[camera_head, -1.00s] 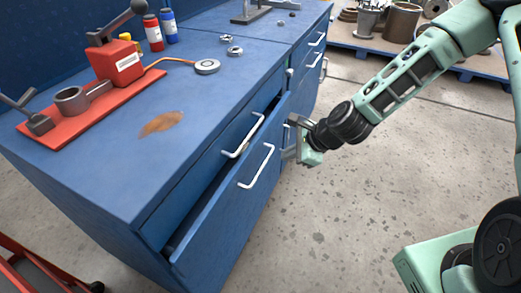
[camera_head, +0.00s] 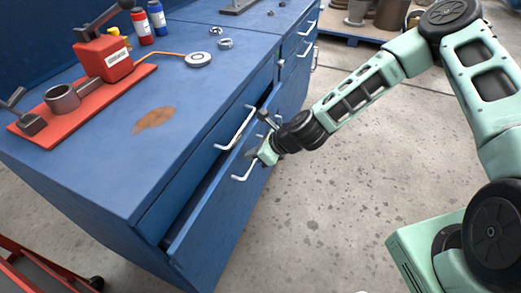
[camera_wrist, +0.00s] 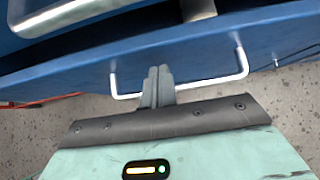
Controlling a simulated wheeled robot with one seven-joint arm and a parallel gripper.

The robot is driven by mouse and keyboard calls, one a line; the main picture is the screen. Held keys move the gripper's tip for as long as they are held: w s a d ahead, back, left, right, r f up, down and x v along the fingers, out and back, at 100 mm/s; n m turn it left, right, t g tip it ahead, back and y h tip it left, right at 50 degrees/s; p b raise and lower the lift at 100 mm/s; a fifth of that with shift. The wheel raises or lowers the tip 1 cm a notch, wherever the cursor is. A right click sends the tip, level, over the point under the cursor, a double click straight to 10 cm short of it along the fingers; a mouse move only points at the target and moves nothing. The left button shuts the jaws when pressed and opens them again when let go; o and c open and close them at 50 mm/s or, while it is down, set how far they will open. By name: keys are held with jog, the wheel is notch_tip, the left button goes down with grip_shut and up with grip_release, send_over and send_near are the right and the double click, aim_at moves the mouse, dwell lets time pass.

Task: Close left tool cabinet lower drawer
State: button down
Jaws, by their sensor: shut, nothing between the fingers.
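The left tool cabinet (camera_head: 110,225) is blue. Its lower drawer (camera_head: 212,232) stands partly open, with a dark gap behind its front panel. The lower drawer's white bar handle (camera_head: 240,177) is partly covered by my gripper (camera_head: 258,146). In the wrist view, my shut, empty fingers (camera_wrist: 158,85) overlap the middle of this handle (camera_wrist: 212,81) and point at the drawer front (camera_wrist: 85,72). I cannot tell whether they touch it. The upper drawer (camera_head: 185,180) looks closed, and its handle (camera_head: 236,128) is just above and left of my gripper.
A red cart (camera_head: 35,265) stands at lower left. A pallet with metal parts (camera_head: 350,35) is at the back. The concrete floor (camera_head: 310,220) right of the drawer is clear.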

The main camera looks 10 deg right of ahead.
jog(key=shift+w+a+f, duration=0.1)
jog(key=shift+f, duration=0.1)
jog(key=shift+a, duration=0.1)
